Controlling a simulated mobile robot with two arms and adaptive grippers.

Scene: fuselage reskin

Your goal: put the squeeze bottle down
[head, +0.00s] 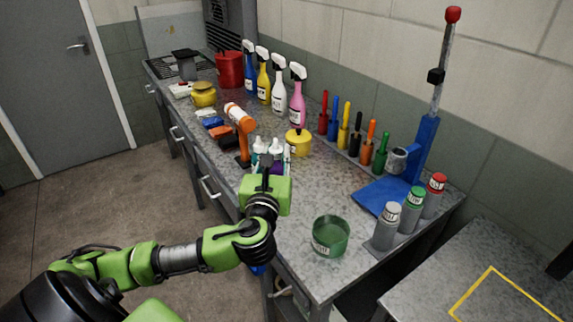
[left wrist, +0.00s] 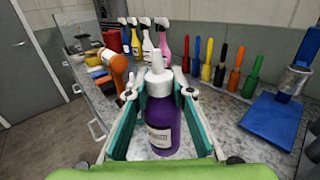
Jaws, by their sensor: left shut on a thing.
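The squeeze bottle (left wrist: 162,122) is purple with a white cap, a white nozzle and a pale label. It stands upright between the fingers of my left gripper (left wrist: 160,95) in the left wrist view. The gripper is shut on its sides. In the head view, my left gripper (head: 270,160) is over the front edge of the metal workbench (head: 310,190). It hides most of the bottle there. I cannot tell whether the bottle's base touches the bench top. My right gripper is not in view.
An orange-headed tool (head: 240,118) stands just left of the gripper, and a yellow pot (head: 298,143) is behind it. A green tub (head: 330,236) is nearer, right. Spray bottles (head: 280,88) and coloured handles (head: 356,137) line the back. Bare bench lies between the tub and the yellow pot.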

